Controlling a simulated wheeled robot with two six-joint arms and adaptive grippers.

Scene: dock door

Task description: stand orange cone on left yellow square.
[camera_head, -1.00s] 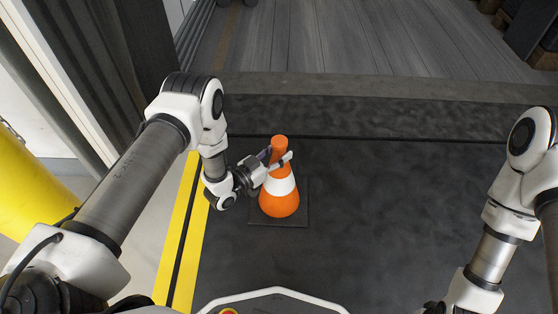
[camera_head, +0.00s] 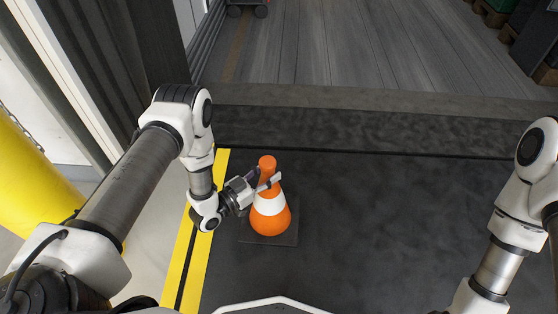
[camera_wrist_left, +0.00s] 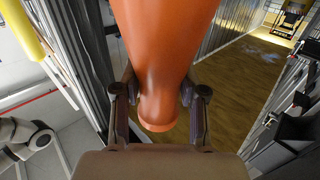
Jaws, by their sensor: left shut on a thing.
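The orange cone (camera_head: 270,222) with a white band and a dark square base stands upright in the head view, right of the yellow floor stripes. My left gripper (camera_head: 264,183) is shut on its narrow upper part. In the left wrist view the cone's orange body (camera_wrist_left: 162,60) runs between the two fingers (camera_wrist_left: 160,100). I cannot tell whether its base touches the dark floor. No yellow square shows in these frames. My right arm is at the right, but its gripper is out of view.
Yellow stripes (camera_head: 205,258) run along the dark floor's left edge. A yellow post (camera_head: 25,190) stands at the far left, near a dark ribbed door side. A raised dark threshold (camera_head: 370,128) crosses ahead, with wooden decking beyond. The dark floor right of the cone is clear.

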